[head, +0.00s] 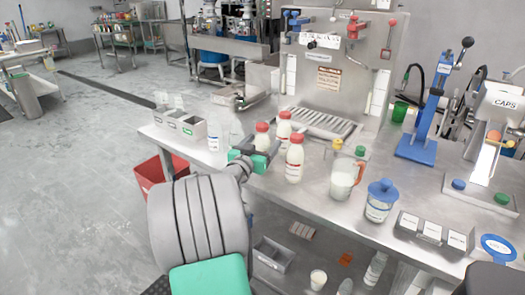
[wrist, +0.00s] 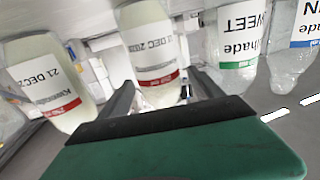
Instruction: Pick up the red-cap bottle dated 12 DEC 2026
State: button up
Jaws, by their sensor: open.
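Three white bottles with red caps stand upright on the steel counter: a left one (head: 262,139), a back one (head: 283,130) and a front right one (head: 295,163). My gripper (head: 268,152) is beside them, low over the counter. In the wrist view its open fingers (wrist: 166,92) are on either side of the lower part of a bottle with a red-striped label (wrist: 151,55). Whether they touch it is unclear. Its date ends in DEC 202 and a cut-off digit; the day is hard to read. Another red-striped bottle (wrist: 48,85), at left, reads 21 DEC.
In the wrist view, containers with a green-striped label (wrist: 236,45) and a blue-striped label (wrist: 295,45) stand at right. On the counter are a pitcher (head: 344,177), a blue-lidded jar (head: 380,202) and a grey divided bin (head: 180,128). A red bin (head: 158,174) sits below.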

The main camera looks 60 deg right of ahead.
grip_shut()
dwell(0.8)
